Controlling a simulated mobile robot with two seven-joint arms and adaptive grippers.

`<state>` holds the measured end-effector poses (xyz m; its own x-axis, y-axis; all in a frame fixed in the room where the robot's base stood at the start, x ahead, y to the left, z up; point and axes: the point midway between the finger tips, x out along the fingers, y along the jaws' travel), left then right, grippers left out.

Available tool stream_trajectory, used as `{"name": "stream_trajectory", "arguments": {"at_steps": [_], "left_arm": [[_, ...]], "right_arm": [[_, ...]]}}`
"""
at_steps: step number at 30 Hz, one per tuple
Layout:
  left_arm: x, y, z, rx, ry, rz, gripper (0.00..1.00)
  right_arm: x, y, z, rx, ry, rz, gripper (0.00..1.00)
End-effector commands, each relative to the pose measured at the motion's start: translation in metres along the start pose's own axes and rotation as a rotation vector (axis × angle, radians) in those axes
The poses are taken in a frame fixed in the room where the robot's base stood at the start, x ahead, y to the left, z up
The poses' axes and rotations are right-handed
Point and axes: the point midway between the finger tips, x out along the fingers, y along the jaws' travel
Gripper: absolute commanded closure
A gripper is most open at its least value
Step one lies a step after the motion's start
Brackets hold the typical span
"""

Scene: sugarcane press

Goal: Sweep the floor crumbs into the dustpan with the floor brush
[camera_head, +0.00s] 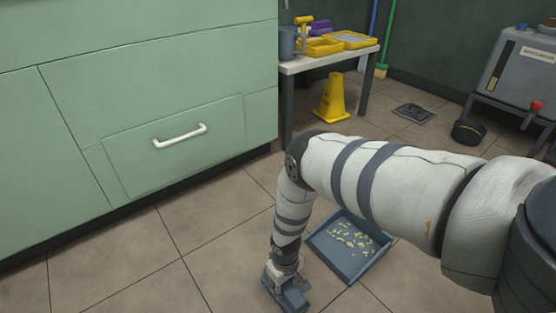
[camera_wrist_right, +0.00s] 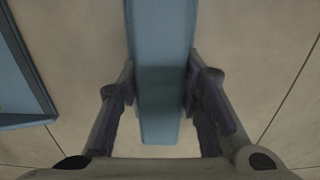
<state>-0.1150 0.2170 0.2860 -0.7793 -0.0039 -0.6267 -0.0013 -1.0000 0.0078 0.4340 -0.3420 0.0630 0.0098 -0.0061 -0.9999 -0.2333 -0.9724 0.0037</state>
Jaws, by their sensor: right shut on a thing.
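The blue-grey dustpan (camera_head: 349,270) lies on the tiled floor, partly behind my right arm. Several pale yellow crumbs (camera_head: 352,239) lie inside it. The dustpan's blue rim (camera_wrist_right: 38,88) also shows at the left of the right wrist view. My right gripper (camera_head: 282,281) is low over the floor, to the left of the dustpan. It is shut on the blue floor brush (camera_head: 291,298). In the right wrist view the brush's flat blue body (camera_wrist_right: 162,110) runs between the two fingers. The brush's bristles are hidden. My left gripper is out of view.
Green cabinets (camera_head: 160,100) stand at the left. Behind are a side table (camera_head: 368,56) with yellow trays, a yellow floor sign (camera_head: 333,100) and a floor drain (camera_head: 413,113). A grey machine (camera_head: 520,70) stands at the back right. The tiles at front left are clear.

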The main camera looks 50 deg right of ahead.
Motion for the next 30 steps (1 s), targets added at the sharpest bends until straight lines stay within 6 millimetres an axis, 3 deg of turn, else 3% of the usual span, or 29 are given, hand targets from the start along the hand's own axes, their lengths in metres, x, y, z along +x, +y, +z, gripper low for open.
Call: {"name": "stream_trajectory", "arguments": {"at_steps": [6,12,30], "left_arm": [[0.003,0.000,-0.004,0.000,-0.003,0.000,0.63],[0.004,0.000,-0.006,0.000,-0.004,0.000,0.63],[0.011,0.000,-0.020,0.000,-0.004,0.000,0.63]], "right_arm": [[0.000,0.028,0.001,0.004,-0.003,0.004,1.00],[-0.001,0.037,0.001,0.002,-0.002,0.003,1.00],[0.001,0.095,0.002,0.004,-0.004,0.005,1.00]]}}
